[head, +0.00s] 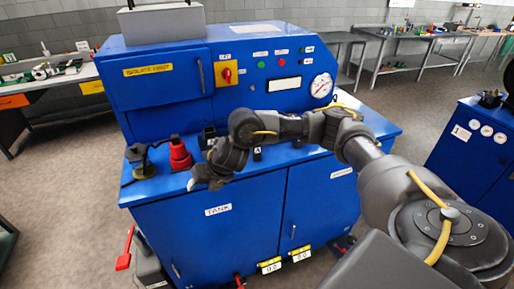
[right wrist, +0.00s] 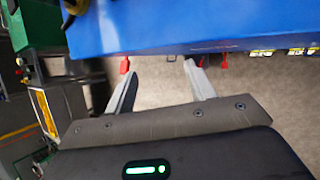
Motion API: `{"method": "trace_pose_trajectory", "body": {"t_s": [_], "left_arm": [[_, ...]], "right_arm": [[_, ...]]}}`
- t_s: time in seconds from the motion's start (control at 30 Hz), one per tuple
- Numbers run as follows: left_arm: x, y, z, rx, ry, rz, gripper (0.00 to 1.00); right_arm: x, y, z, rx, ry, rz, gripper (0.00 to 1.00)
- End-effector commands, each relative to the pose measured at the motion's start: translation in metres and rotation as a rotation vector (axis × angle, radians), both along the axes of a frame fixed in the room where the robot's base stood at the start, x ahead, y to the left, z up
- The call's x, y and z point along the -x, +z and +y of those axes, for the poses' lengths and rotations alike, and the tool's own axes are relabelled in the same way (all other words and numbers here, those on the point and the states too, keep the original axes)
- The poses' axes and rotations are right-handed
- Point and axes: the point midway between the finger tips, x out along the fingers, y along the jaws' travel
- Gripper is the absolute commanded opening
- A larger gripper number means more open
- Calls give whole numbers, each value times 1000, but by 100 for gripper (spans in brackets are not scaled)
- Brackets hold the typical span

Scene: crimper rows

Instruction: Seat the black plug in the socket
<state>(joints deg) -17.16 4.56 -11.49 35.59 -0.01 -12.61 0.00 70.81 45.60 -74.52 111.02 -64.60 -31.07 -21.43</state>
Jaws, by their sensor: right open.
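My right gripper (head: 203,183) is open and empty at the front edge of the blue counter. In the right wrist view its two fingers (right wrist: 160,70) stand apart with only floor between them. A dark upright piece on an olive round base (head: 143,169) stands at the counter's left end. A red stepped fitting (head: 180,156) stands right of it, left of my gripper. A small black block (head: 208,132) stands behind my right wrist. I cannot tell which dark piece is the black plug or the socket; my arm hides part of the counter. My left gripper is not in view.
The blue cabinet (head: 240,222) carries the counter, with a raised panel holding a red knob (head: 227,73) and a gauge (head: 321,85) behind. A red lever (head: 125,250) sticks out low at left. The floor in front is open; side benches stand apart.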

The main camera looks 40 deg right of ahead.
Motion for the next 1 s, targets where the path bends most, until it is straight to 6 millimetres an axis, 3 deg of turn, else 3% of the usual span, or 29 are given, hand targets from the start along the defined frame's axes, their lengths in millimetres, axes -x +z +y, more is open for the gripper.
{"method": "trace_pose_trajectory", "body": {"t_s": [0.03,0.13,0.3,0.43,0.6,0.73,1.0], "left_arm": [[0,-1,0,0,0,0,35],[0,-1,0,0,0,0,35],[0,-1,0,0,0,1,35],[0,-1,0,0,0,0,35],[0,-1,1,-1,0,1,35],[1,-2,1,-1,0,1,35],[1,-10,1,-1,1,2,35]], "right_arm": [[-8,10,-25,54,-7,2,55],[-13,29,-73,156,-18,32,55],[-8,68,-155,292,-68,104,55],[1,90,-196,339,-107,150,55],[9,101,-217,360,-130,182,55],[10,100,-219,361,-132,186,55],[-2,67,-222,359,-131,189,55]]}}
